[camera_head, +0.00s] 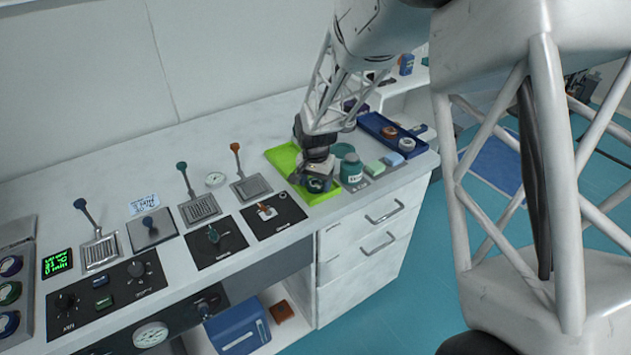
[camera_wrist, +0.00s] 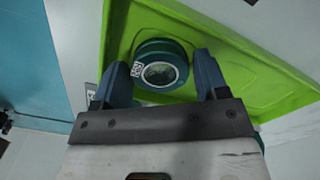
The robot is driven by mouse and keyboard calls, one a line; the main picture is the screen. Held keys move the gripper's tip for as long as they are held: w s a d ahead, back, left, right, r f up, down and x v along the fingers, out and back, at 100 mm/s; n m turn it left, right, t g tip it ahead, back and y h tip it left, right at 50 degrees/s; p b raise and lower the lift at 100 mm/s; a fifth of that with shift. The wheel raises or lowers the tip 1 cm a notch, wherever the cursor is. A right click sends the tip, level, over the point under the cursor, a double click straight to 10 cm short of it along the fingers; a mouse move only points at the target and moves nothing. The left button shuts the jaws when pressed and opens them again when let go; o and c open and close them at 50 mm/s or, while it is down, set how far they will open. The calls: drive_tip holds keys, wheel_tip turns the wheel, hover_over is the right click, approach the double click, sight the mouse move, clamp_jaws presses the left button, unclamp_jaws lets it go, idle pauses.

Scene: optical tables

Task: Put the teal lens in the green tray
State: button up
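The teal lens (camera_wrist: 160,68) is a short round cylinder with a glass face and a small printed tag. It is at the green tray (camera_wrist: 230,50), inside its rim in the wrist view. My gripper (camera_wrist: 162,62) has its two blue fingers open on either side of the lens, with narrow gaps showing. In the head view, my gripper (camera_head: 317,177) is low over the front part of the green tray (camera_head: 283,158), and the lens (camera_head: 317,186) shows partly under it. Whether the lens rests fully on the tray floor is hard to tell.
Control panels with levers (camera_head: 240,160) fill the counter to the left. The counter's front edge is near.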

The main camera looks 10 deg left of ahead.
sight(316, 183)
drive_tip(key=shift+r, duration=0.15)
wheel_tip(316, 183, up, 12)
idle(0.7)
idle(0.7)
drive_tip(key=s+d+r+n+t, duration=0.1)
drive_tip(key=s+d+r, duration=0.6)
drive_tip(key=d, duration=0.4)
drive_tip(key=s+d+r, duration=0.5)
drive_tip(key=s+d, duration=0.4)
drive_tip(key=d, duration=0.1)
drive_tip(key=s+d, duration=0.6)
drive_tip(key=s, duration=0.4)
drive_tip(key=s+d+n+t, duration=0.1)
drive_tip(key=s+d, duration=0.5)
drive_tip(key=s, duration=0.4)
drive_tip(key=shift+s+d+t, duration=0.2)
drive_tip(key=shift+s+t, duration=0.1)
